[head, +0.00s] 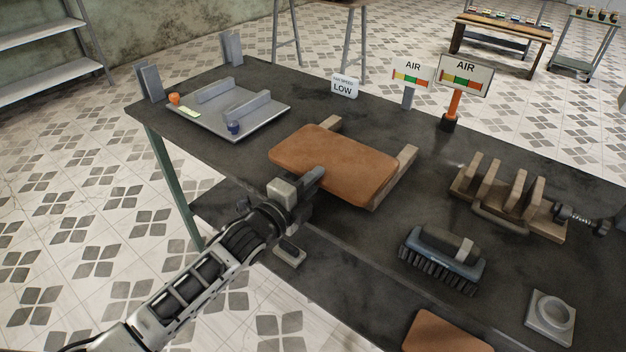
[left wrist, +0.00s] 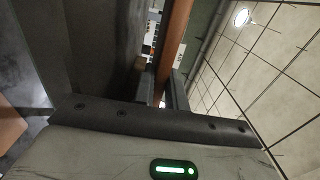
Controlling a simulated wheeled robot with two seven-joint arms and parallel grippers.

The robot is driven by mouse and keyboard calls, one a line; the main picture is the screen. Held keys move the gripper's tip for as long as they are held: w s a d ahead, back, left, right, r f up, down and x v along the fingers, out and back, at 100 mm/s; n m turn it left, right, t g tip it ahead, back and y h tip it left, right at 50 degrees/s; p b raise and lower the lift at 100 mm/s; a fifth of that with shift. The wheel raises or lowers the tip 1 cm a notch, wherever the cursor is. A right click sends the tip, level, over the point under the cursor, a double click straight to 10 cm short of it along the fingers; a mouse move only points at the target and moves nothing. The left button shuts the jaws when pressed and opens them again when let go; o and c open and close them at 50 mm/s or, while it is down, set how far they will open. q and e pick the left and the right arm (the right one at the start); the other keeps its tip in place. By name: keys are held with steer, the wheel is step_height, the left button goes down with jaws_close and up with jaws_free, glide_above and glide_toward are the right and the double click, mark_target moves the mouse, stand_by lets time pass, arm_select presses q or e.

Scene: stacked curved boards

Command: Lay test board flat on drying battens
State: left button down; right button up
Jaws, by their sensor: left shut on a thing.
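The brown test board (head: 345,160) lies over two wooden drying battens on the dark table, roughly level. The right batten (head: 408,157) sticks out past its right side; only an end of the left batten (head: 330,123) shows behind it. I cannot tell whether the board touches the battens all along. My left gripper (head: 313,176) is shut on the near left edge of the board. In the left wrist view, the board (left wrist: 176,40) shows as an orange-brown strip between the fingers (left wrist: 163,88). My right gripper is out of view.
A grey tray (head: 265,118) stands at the back left. Air signs (head: 465,75) and a LOW sign (head: 344,86) stand along the back. A brush (head: 445,262), a slotted wooden rack (head: 505,205) and a grey ring block (head: 550,315) are at right. Another brown board (head: 445,335) lies in front.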

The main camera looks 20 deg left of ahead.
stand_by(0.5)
arm_select(q)
steer(key=shift+f+b, duration=0.35)
steer(key=shift+f, duration=0.2)
stand_by(0.4)
steer(key=c, duration=1.5)
jaws_free()
steer(key=shift+f, duration=0.2)
steer(key=shift+p+v, duration=0.55)
steer(key=shift+v, duration=0.25)
steer(key=p+v, duration=0.2)
steer(key=v, duration=0.2)
steer(key=shift+s, duration=0.2)
